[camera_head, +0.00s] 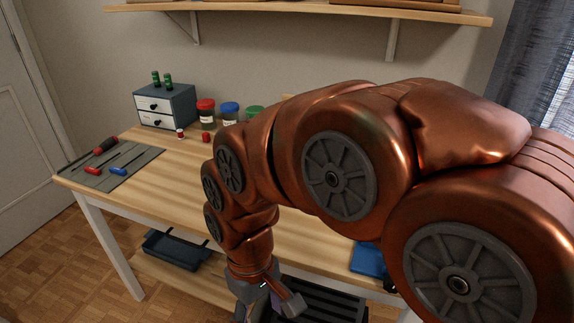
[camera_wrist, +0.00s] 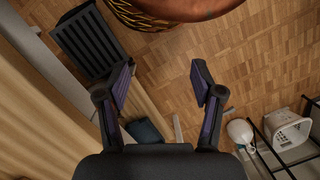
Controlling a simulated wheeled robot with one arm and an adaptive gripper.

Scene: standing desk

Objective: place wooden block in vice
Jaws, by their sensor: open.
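I cannot make out a wooden block in either view; my arm covers much of the desk's right side in the head view. A blue object (camera_head: 368,259) shows partly at the desk's right front, beside my arm; I cannot tell whether it is the vice. My gripper (camera_wrist: 163,80) is open and empty in the wrist view, with its fingers wide apart over the floor. In the head view my gripper (camera_head: 268,306) hangs low, in front of the desk's front edge, and its tips are cut off by the frame.
The wooden desk (camera_head: 165,180) is clear in its left middle. Screwdrivers lie on a grey mat (camera_head: 135,160). A drawer box (camera_head: 166,107) and lidded jars (camera_head: 205,112) stand behind. A bin (camera_head: 176,250) sits below.

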